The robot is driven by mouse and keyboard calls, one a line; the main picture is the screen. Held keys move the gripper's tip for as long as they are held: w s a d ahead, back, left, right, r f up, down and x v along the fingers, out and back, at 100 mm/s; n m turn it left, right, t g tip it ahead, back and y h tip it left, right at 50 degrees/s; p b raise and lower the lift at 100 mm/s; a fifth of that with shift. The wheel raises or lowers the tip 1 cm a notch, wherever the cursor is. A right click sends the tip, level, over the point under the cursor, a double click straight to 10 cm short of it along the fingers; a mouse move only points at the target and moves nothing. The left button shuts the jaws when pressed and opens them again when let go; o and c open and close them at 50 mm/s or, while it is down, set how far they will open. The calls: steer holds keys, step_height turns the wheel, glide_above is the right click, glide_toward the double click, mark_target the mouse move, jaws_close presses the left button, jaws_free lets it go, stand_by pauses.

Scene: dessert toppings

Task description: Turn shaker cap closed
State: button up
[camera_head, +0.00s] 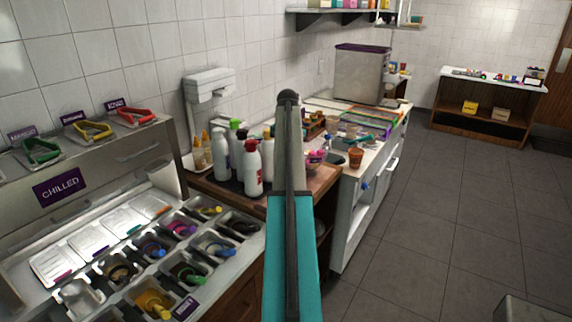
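No shaker with a cap can be picked out for certain. Several white bottles stand together on the wooden-topped counter (287,205), among them one with a red label (253,170) and one with a green cap (222,155). A small brown cup (356,157) stands at the edge of the white counter further back. Small items beside it are too small to tell apart. My own arm, with a teal link, rises through the middle of the view and hides part of the counter behind it. My gripper does not show.
The chilled topping station (60,186) with several metal wells fills the lower left. A metal bin (362,75) stands at the back of the white counter. A side table (487,88) stands at the far right. The grey tiled floor (450,210) is mostly clear.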

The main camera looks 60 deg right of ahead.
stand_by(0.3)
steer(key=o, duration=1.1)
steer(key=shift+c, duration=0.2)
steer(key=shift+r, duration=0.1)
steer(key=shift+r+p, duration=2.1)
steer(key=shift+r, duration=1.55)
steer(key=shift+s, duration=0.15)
